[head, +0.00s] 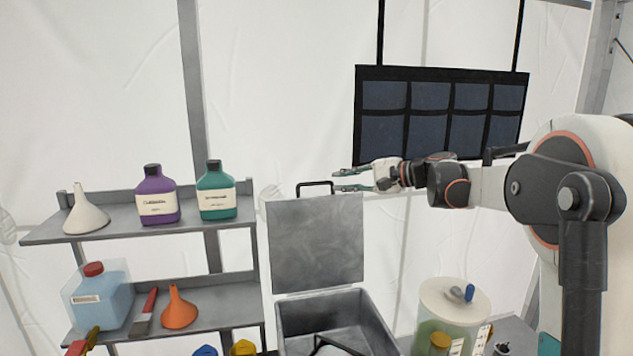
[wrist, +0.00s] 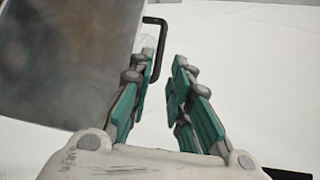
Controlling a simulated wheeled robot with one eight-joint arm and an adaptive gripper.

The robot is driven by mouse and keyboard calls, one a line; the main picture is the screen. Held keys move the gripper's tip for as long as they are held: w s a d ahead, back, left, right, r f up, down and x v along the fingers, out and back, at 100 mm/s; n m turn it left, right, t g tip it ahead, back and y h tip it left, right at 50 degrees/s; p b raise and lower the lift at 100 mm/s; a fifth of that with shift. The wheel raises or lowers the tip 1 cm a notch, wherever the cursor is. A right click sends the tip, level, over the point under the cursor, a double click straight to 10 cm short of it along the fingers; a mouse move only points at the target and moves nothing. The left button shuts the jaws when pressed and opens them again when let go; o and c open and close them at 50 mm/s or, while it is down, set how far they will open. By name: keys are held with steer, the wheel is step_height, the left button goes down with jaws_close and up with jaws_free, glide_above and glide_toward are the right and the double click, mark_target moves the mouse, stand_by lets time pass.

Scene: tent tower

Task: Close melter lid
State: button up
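The melter is a grey metal box (head: 292,318) at the lower middle of the head view. Its square grey lid (head: 316,243) stands upright and open at the back of the box, with a black handle (head: 315,184) on its top edge. In the wrist view the lid (wrist: 65,60) fills the upper left, and its handle (wrist: 159,45) sits by the left finger. My gripper (head: 336,181) is open, its fingers pointing left, close to the right of the handle in the head view. In the wrist view my gripper (wrist: 165,65) has a clear gap between its fingers. I cannot tell whether a finger touches the handle.
Shelves (head: 120,222) at the left hold a white funnel (head: 87,212), a purple bottle (head: 156,198) and a green bottle (head: 216,193). A lidded container (head: 452,305) stands right of the melter. A dark pocket organizer (head: 442,112) hangs behind my arm.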

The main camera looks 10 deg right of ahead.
mark_target(319, 183)
steer(key=p+x, duration=0.1)
steer(key=x, duration=0.8)
steer(key=shift+w+a, duration=0.1)
jaws_close()
